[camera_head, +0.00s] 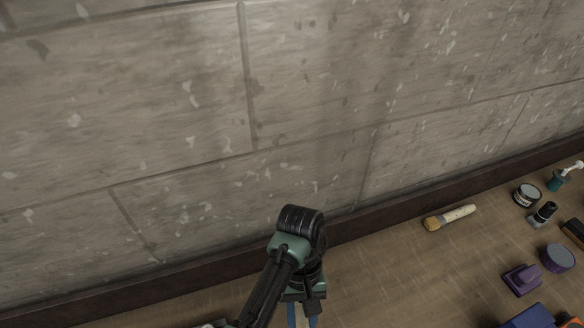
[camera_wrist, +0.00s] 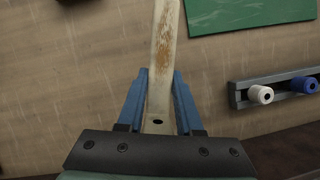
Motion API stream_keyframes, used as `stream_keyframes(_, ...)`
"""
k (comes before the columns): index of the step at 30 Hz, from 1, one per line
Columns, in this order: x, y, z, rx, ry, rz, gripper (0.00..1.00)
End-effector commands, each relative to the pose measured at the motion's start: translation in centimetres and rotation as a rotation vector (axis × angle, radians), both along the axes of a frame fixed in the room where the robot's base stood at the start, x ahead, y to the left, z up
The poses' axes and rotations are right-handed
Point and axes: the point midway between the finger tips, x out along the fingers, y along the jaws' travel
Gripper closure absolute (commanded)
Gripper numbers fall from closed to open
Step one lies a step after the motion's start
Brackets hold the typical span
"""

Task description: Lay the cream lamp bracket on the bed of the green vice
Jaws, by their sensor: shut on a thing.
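A long cream piece with worn brown patches and a dark hole near its end, which looks like the cream lamp bracket (camera_wrist: 163,50), runs up the middle of the wrist view and out past the top edge. My gripper (camera_wrist: 162,78) has its two blue fingers shut on it, one on each side. In the head view my gripper (camera_head: 302,318) points down at the bottom edge, with a sliver of the cream piece between the blue fingers. The rest of the bracket is out of frame. I cannot make out a green vice in either view.
A flat green sheet (camera_wrist: 250,12) lies on the wooden bench, near a rack with white and blue knobs (camera_wrist: 278,91). A brush (camera_head: 450,217), a jar (camera_head: 526,195), purple items (camera_head: 522,280) and other things crowd the right. A concrete wall (camera_head: 180,110) stands behind.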

Motion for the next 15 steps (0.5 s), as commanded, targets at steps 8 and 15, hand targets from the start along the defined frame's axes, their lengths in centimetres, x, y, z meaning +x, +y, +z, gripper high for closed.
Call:
stream_keyframes(8,-0.5,2.1,0.3,-0.002,-0.001,-0.080,1.00)
stream_keyframes(15,-0.5,2.0,3.3,-0.003,-0.001,-0.080,1.00)
